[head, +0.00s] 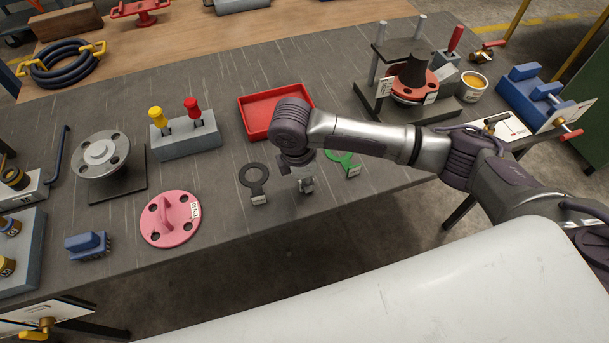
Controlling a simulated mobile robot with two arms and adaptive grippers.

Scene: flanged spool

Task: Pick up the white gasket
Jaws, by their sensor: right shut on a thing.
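My right gripper (306,185) points down to the table between a black ring gasket (253,178) on its left and a green gasket (345,160) on its right. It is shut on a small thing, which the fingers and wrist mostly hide. I cannot make out a white gasket clearly anywhere in view. The black and green gaskets lie flat on the dark table, each with a small pale tag. My left gripper is not in view.
A red tray (272,128) lies behind my right wrist. A pink flange (172,219) lies at left, near a spool flange (101,153) on a plate. A press stand (397,85) holds a red flange at back right. Table around the black gasket is clear.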

